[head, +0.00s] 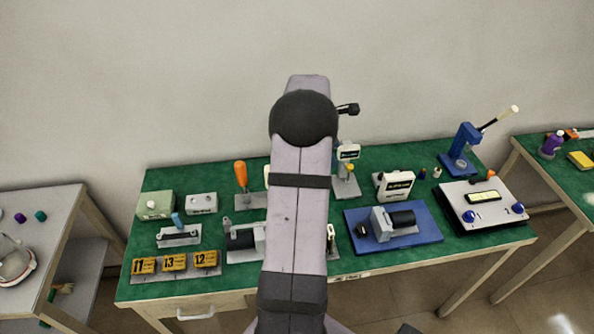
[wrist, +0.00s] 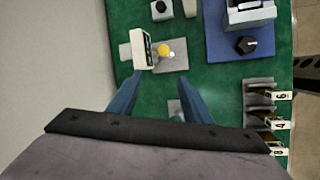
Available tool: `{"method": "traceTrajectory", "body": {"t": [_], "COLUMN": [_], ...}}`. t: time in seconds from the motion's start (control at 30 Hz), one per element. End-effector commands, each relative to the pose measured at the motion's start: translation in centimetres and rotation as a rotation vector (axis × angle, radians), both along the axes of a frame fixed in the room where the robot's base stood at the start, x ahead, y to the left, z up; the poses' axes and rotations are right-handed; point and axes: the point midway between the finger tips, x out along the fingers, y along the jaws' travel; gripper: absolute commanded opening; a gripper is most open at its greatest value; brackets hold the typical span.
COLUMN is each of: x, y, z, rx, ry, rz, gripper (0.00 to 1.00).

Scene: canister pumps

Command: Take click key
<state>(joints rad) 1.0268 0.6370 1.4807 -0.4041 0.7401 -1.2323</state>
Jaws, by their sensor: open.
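I cannot tell for certain which thing is the click key. My gripper (wrist: 160,80) shows in the wrist view as two blue fingers, open and apart, with nothing held between them. Green tabletop shows in the gap. A white device with a dark label (wrist: 143,50) and a yellow knob (wrist: 165,50) on a grey plate lie just beyond the fingertips. They also show in the head view as a labelled device (head: 348,153) right of my arm. A small grey piece (wrist: 175,108) is partly hidden by the right finger. In the head view my arm hides the gripper.
A rack with numbered tags (wrist: 262,103) stands at the right of the wrist view. A blue plate (head: 425,230) carries a motor-like unit (head: 393,222). Yellow numbered blocks (head: 174,262), an orange-handled tool (head: 241,174) and a blue press (head: 464,147) stand on the green table.

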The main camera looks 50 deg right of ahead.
Motion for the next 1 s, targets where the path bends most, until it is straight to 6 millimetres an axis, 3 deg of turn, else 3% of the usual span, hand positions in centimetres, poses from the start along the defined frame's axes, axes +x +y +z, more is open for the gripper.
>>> {"method": "traceTrajectory", "body": {"t": [0.2, 0.33, 0.6, 0.8, 1.0], "x": [2.5, 4.8, 7.8, 8.0, 8.0], "y": [4.0, 6.3, 6.4, 6.4, 6.5], "z": [-2.0, -1.9, -0.3, -0.4, -1.8], "rx": [0.168, 0.278, 0.364, 0.372, 0.372], "ry": [-0.023, -0.072, -0.206, -0.217, -0.214], "rz": [-0.315, -0.538, -0.709, -0.722, -0.721], "gripper": [0.45, 0.45, 0.45, 0.45, 0.45]}}
